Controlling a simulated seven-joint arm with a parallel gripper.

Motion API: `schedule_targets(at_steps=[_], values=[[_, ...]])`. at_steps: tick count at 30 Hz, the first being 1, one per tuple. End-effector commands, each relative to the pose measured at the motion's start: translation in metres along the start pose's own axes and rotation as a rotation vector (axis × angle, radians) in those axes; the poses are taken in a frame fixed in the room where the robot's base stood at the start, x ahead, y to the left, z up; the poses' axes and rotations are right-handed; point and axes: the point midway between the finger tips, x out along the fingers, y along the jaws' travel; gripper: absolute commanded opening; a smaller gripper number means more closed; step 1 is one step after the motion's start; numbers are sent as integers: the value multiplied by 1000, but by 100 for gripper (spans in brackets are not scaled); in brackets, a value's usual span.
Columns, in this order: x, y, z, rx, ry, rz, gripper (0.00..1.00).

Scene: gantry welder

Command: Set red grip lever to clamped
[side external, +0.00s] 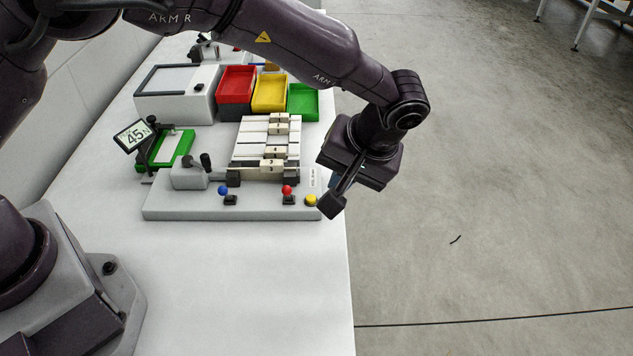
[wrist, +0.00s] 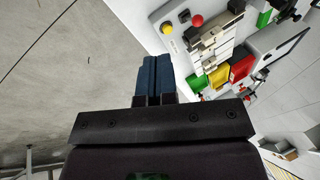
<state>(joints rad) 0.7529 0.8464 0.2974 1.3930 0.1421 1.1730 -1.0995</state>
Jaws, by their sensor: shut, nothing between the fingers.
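The red grip lever (side external: 287,191) is a small red ball on a dark base at the front right of a grey fixture (side external: 170,208). The red ball also shows in the wrist view (wrist: 196,20), near the top. My gripper (side external: 332,206) is to the right of the lever, above the table's right edge and apart from the fixture. In the wrist view its two blue-faced fingers (wrist: 153,75) are together with nothing between them. Whether the lever stands clamped or not I cannot tell.
A blue-knobbed lever (side external: 223,191) stands left of the red one, and a yellow button (side external: 311,200) right of it. Numbered white sliders (side external: 272,154) lie behind. Red (side external: 236,87), yellow (side external: 269,92) and green (side external: 303,101) bins stand farther back. The front table surface is clear.

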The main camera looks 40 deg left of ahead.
Motion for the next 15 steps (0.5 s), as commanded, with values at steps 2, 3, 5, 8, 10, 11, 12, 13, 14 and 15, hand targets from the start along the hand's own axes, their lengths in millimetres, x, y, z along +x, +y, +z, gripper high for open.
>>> schedule_targets(at_steps=[2, 3, 5, 8, 10, 11, 12, 13, 14, 15], values=[[12, -1, 0, 0, -2, -4, 0], [18, -1, 0, -1, -3, -5, 0], [31, -1, 0, 0, -3, -6, 0], [53, -1, 0, 0, -3, -6, 0], [68, -1, 0, 0, -3, -5, 0], [75, -1, 0, 0, -3, -5, 0], [83, -1, 0, 0, -3, -5, 0], [89, -1, 0, 0, -3, -5, 0], [95, -1, 0, 0, -3, -5, 0], [98, -6, -2, -2, -2, -3, 0]])
